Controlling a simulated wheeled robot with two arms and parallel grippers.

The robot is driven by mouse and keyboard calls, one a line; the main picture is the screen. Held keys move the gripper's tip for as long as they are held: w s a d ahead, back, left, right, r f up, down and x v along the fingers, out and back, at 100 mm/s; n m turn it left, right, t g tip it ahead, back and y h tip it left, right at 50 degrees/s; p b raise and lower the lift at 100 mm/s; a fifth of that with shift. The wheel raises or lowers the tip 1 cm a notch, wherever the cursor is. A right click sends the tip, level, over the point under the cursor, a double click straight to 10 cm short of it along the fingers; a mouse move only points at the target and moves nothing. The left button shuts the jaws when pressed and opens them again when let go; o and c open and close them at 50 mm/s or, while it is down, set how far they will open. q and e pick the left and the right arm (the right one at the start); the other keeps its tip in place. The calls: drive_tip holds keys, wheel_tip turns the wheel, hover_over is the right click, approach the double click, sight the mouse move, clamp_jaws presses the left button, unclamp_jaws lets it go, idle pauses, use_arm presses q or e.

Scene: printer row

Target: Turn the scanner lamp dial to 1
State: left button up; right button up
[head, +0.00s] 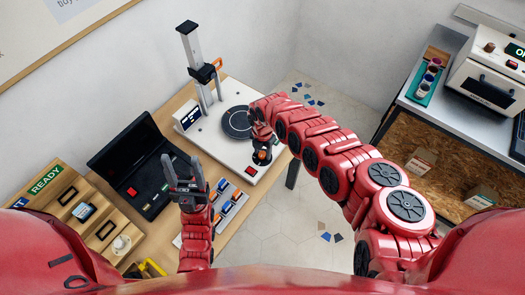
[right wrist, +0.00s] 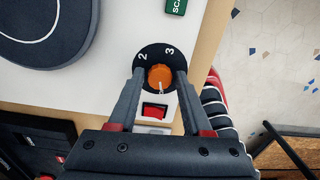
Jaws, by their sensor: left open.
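The orange scanner lamp dial (right wrist: 160,77) sits on a round black plate in the right wrist view. The figures 2 and 3 show at the plate's top; no 1 is visible. The dial's pale pointer mark faces down in the picture, towards a red switch (right wrist: 154,111). My right gripper (right wrist: 159,72) is open, with one finger on each side of the dial and narrow gaps between. In the head view, my right gripper (head: 262,147) is over the front right part of the white scanner base (head: 213,146). My left gripper (head: 185,180) is open and empty.
The black turntable (head: 236,123) and upright column (head: 197,65) stand on the scanner. An open black case (head: 140,165) lies left of it. A separate bench (head: 460,125) is at right.

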clamp_jaws()
drive_tip(key=shift+d+f+m+b, duration=0.1)
drive_tip(key=shift+f+m+b, duration=0.05)
drive_tip(key=shift+m+b, duration=1.3)
drive_tip(key=shift+m, duration=0.15)
drive_tip(key=m, duration=0.2)
drive_tip(key=shift+s+m+b, duration=0.1)
drive_tip(key=shift+m+b, duration=0.25)
drive_tip(key=shift+m, duration=0.05)
drive_tip(key=m, duration=0.2)
drive_tip(key=shift+m, duration=0.3)
drive_tip(key=m+b, duration=0.1)
drive_tip(key=m, duration=0.4)
drive_tip(key=shift+r, duration=0.2)
